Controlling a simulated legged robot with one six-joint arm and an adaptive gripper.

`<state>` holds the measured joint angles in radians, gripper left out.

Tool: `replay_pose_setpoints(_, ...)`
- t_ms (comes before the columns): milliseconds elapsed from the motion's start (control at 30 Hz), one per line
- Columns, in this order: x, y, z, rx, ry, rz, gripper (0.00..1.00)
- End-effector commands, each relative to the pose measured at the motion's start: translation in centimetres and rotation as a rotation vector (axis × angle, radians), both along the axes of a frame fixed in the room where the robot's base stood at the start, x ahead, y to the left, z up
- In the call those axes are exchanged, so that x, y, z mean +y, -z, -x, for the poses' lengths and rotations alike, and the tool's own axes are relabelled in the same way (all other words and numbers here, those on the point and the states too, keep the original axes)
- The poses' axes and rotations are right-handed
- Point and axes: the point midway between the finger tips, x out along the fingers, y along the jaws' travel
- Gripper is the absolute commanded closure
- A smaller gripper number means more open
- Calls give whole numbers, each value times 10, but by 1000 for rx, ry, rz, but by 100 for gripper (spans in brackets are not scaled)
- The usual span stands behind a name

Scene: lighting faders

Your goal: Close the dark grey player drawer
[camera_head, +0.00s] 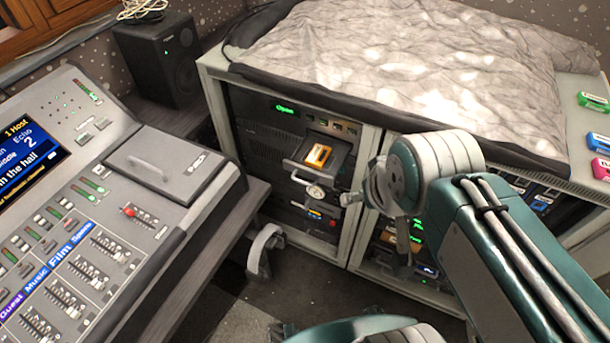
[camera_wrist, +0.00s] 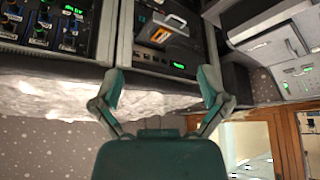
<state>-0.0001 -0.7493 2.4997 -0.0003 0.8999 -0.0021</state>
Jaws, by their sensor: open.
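The dark grey player drawer (camera_head: 309,170) sticks out open from the left bay of the rack in the head view. An orange cassette (camera_head: 318,155) lies in it. In the wrist view, which is upside down, the drawer (camera_wrist: 182,43) shows with the cassette (camera_wrist: 160,36) and a pale handle (camera_wrist: 174,20) on its front. My gripper (camera_wrist: 160,76) is open and empty, its two fingers spread wide. The drawer is seen beyond the gap between them, apart from the fingers. In the head view my wrist is right of the drawer and the fingers are hard to make out.
The rack (camera_head: 360,170) has a second bay of lit units at right, partly behind my arm. A crumpled grey cloth (camera_head: 420,65) covers its top. A mixing desk (camera_head: 110,200) stands at left and a black speaker (camera_head: 160,62) behind it. Dark floor lies between desk and rack.

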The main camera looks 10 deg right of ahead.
Motion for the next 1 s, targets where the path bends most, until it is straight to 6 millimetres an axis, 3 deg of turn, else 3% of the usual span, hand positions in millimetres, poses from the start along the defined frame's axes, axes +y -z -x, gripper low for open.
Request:
replay_pose_setpoints(33, 0, 0, -2, 4, -15, 9, 45)
replay_pose_setpoints(100, 1, 2, -9, 16, -69, 39, 76)
replay_pose_setpoints(167, 3, 5, -19, 34, -150, 87, 100)
replay_pose_setpoints(567, 30, 52, -111, 175, -971, 492, 100)
replay_pose_setpoints(767, 54, 94, -151, 234, -1416, 661, 100)
replay_pose_setpoints(1000, 88, 158, -190, 284, -1970, 829, 100)
